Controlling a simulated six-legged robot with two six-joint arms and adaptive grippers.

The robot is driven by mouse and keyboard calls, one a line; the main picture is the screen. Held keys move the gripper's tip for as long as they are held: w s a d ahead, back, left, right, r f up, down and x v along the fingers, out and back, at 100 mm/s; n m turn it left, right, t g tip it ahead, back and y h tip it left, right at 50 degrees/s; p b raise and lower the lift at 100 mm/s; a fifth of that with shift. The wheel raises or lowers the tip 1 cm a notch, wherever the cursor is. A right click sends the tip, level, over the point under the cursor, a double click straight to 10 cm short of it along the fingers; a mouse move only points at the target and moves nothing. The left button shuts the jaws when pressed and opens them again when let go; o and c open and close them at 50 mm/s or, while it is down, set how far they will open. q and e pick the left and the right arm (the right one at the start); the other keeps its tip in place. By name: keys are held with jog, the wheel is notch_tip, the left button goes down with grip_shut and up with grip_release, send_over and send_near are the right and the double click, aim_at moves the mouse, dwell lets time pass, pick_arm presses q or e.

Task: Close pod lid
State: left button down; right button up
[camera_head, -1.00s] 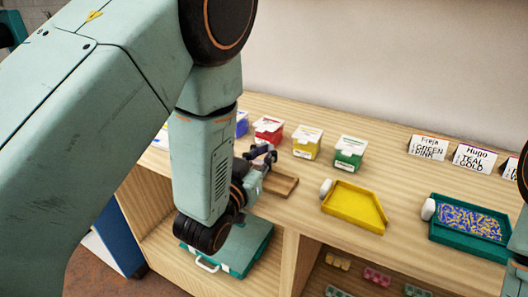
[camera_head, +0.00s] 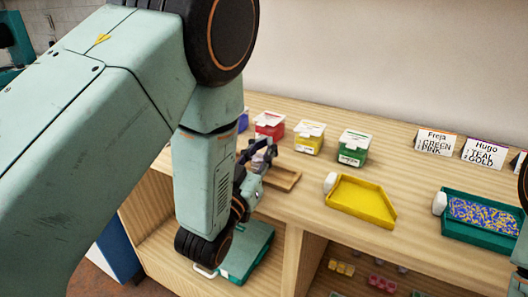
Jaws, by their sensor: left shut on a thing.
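My left gripper (camera_head: 264,156) is small in view, just above the left end of a shallow wooden tray (camera_head: 286,178) on the counter. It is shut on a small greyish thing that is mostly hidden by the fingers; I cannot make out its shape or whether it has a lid. Behind it stands a red box (camera_head: 269,128) with a white lid, apart from the gripper as far as I can tell. My right gripper is not in view; only dark parts of that arm show at the right edge.
A yellow box (camera_head: 308,143), a green box (camera_head: 353,153) and a partly hidden blue box (camera_head: 242,123) line the counter. A yellow tray (camera_head: 362,201), a teal bead tray (camera_head: 480,238) and name cards (camera_head: 484,153) lie to the right. A teal case (camera_head: 246,249) is on the shelf below.

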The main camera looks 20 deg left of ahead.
pick_arm(q)
jog(key=c, duration=1)
grip_release()
jog(key=shift+c, duration=0.2)
